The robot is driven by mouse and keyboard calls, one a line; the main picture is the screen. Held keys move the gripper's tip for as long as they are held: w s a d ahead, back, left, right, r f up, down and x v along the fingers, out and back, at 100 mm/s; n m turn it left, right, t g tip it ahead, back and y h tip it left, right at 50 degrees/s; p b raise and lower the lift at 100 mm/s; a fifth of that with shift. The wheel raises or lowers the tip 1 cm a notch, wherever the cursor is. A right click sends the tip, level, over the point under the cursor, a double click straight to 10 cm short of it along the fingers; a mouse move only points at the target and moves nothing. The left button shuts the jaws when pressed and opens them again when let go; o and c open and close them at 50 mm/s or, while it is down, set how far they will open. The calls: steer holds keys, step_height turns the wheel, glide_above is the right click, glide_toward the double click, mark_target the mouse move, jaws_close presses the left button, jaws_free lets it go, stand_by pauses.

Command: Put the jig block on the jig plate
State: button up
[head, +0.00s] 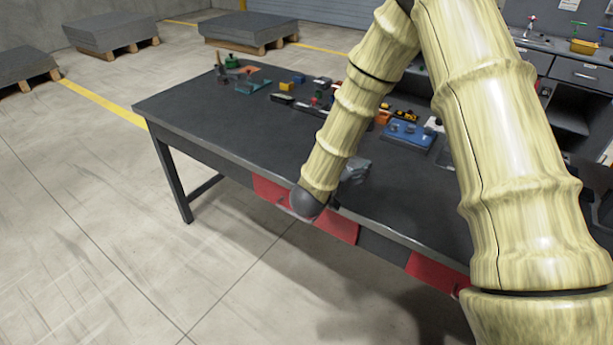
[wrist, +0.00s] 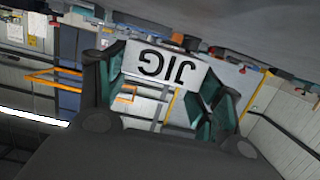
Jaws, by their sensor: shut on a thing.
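My gripper (wrist: 166,84) is shut on the jig block (wrist: 163,66), a pale block with black "JIG" lettering that reads upside down in the wrist view. The block sits between the two teal-padded fingers. In the head view my gripper (head: 356,170) shows only as a small grey shape beside my arm, over the table's front part. The block cannot be made out there. A blue plate (head: 408,134) with grey parts on it lies on the table right of my forearm; I cannot tell whether it is the jig plate.
The dark table (head: 210,112) has red panels (head: 425,268) along its front edge. Several small coloured parts stand along its back, including a green one (head: 232,62) and a yellow one (head: 285,86). The table's left front is clear. A workbench (head: 570,68) stands behind at right.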

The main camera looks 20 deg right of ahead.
steer(key=w+a, duration=0.2)
steer(key=a, duration=0.2)
steer(key=w+a+p, duration=0.1)
steer(key=a, duration=0.2)
steer(key=w+a+f+p, duration=0.1)
steer(key=w+a, duration=0.1)
steer(key=a, duration=0.2)
steer(key=shift+w+a, duration=0.3)
steer(key=shift+a+f, duration=0.15)
steer(key=shift+f, duration=0.25)
steer(key=shift+f+p, duration=0.55)
steer(key=shift+f, duration=0.85)
steer(key=shift+f, duration=0.15)
steer(key=o, duration=1.3)
steer(key=b+v, duration=0.2)
steer(key=v, duration=1)
steer(key=shift+w+b, duration=0.1)
steer(key=shift+b, duration=0.2)
